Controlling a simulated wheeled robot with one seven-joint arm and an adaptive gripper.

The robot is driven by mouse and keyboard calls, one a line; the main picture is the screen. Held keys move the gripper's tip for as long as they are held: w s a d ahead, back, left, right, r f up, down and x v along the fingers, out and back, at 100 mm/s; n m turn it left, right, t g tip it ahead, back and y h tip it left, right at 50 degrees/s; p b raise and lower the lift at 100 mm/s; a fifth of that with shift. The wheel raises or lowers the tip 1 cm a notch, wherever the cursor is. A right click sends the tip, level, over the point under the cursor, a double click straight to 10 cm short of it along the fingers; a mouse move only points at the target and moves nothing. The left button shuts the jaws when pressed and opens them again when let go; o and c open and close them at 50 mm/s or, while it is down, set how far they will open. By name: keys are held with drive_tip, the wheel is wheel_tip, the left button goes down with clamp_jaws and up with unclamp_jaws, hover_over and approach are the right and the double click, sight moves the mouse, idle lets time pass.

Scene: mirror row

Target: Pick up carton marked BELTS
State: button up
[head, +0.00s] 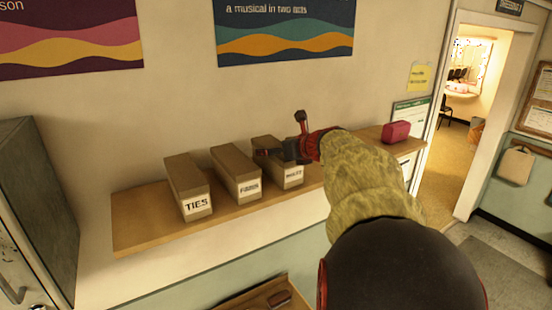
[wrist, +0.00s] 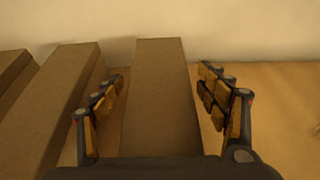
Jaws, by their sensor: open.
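A row of long brown cartons stands on a wooden shelf. The rightmost carton (head: 292,180) has a white label that is small and hard to read for certain; it may be BELTS. My gripper (head: 280,136) is over this carton and hides part of its top. In the wrist view the carton (wrist: 160,95) lies between my two open fingers (wrist: 162,76), one on each side. A gap shows on each side, and the fingers do not appear closed on it.
The TIES carton (head: 187,188) and a middle carton (head: 235,173) with a blurred label stand to the left. The near neighbour (wrist: 58,105) is close to my left finger. A red box (head: 396,132) sits farther right on the shelf (head: 135,228). A wall stands behind.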

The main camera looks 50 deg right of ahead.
drive_tip(key=shift+w, duration=0.2)
drive_tip(key=shift+s+a, duration=0.1)
drive_tip(key=shift+s, duration=0.15)
drive_tip(key=shift+c, duration=1)
drive_tip(key=shift+w, duration=0.15)
drive_tip(key=shift+c, duration=1.1)
drive_tip(key=c, duration=1)
drive_tip(key=shift+r, duration=0.1)
drive_tip(key=shift+c, duration=0.2)
